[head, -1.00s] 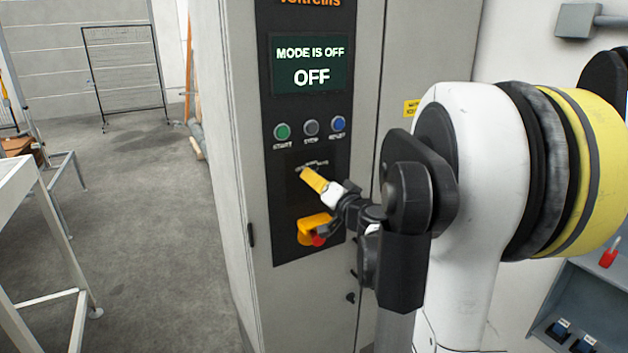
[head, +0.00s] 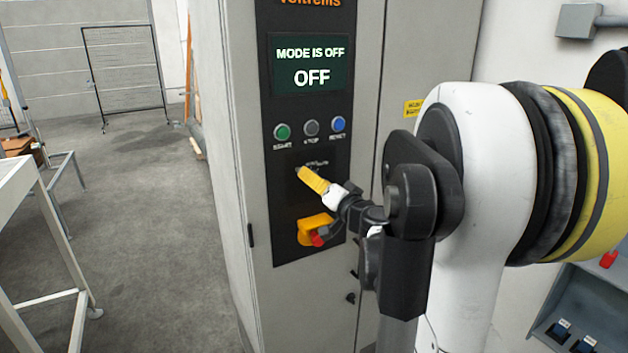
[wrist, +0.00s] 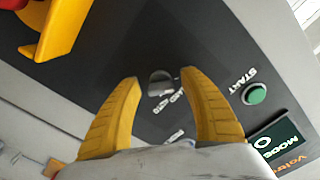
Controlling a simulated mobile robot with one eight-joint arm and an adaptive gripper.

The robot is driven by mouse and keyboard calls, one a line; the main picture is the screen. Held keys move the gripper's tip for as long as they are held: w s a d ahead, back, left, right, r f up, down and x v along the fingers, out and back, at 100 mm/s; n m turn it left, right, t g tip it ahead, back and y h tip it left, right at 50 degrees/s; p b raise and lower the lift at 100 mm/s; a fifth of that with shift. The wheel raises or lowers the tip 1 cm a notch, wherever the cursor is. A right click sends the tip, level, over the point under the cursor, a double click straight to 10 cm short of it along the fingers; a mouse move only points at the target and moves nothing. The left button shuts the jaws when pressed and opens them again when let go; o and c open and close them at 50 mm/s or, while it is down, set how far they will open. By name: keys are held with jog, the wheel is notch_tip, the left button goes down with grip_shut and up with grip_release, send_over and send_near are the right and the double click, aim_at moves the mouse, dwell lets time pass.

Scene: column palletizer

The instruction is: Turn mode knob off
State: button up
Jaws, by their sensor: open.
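The mode knob (wrist: 160,83) is a small grey round knob on the dark control panel in the wrist view, with lettering beside it. My gripper (wrist: 158,76) is open, its two yellow fingers on either side of the knob and apart from it in the picture. In the head view my gripper (head: 303,172) reaches to the panel below the buttons, and its yellow fingers largely hide the knob. The screen (head: 310,65) reads "MODE IS OFF" and "OFF".
Above the knob are a green START button (head: 282,132), a grey button (head: 311,128) and a blue button (head: 338,124). A yellow-housed red switch (head: 312,232) sits just below my gripper. The floor (head: 150,220) left of the cabinet is clear.

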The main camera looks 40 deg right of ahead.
jog(key=v, duration=1.1)
jog(key=shift+s+a, duration=0.2)
